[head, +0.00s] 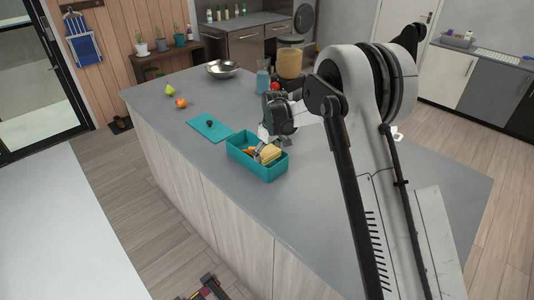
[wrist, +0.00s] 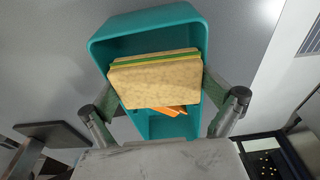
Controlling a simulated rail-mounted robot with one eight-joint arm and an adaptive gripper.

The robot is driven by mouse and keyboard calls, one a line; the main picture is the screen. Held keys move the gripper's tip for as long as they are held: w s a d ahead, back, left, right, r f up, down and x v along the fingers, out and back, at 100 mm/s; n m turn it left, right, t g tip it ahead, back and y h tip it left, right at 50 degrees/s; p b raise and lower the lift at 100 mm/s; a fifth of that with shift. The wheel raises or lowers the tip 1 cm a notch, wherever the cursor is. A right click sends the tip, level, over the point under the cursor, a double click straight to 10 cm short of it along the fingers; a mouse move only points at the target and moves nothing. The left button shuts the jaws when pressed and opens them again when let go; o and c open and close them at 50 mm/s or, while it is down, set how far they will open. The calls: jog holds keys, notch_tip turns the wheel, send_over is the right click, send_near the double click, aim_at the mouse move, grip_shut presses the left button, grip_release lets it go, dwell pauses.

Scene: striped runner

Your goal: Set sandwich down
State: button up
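The sandwich (head: 267,153), pale bread with green and yellow layers, is at the open teal lunchbox (head: 243,160) on the grey counter. In the wrist view the sandwich (wrist: 157,82) lies across the lunchbox (wrist: 150,20) opening, between the two fingers of my gripper (wrist: 160,88). The fingertips meet its left and right edges, so my gripper looks shut on it. In the head view my gripper (head: 264,148) is over the box. Whether the sandwich rests on the box floor is hidden. Orange carrot sticks (wrist: 170,110) lie in the box beside it.
A teal lid (head: 207,126) with a small dark object lies behind the box. The counter left of the box is clear.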

aim_at(271, 153)
jog(key=shift+w+d, duration=0.1)
jog(key=shift+d, duration=0.1)
jog(key=shift+w+r+p, duration=0.15)
jog(key=shift+r+p, duration=0.2)
jog(key=shift+p, duration=0.35)
notch_tip(271, 153, up, 12)
jog(key=s+d+b, duration=0.1)
jog(key=b, duration=0.1)
jog(key=s+d+r+m+t, duration=0.1)
jog(key=s+d+r+m, duration=0.1)
jog(key=s+d+r, duration=0.7)
jog(key=s+d+r+m+t, duration=0.2)
jog(key=s+d+r, duration=0.2)
jog(key=s+r, duration=0.45)
jog(key=s+d+f+m+t, duration=0.1)
jog(key=s+d+f+m, duration=0.1)
jog(key=s, duration=1.1)
jog(key=s+d+f+m+t+h, duration=0.1)
jog(key=s+d+f, duration=0.4)
jog(key=s, duration=0.8)
jog(key=shift+d+m+t, duration=0.5)
jog(key=shift+d+m, duration=0.6)
jog(key=shift+m, duration=0.1)
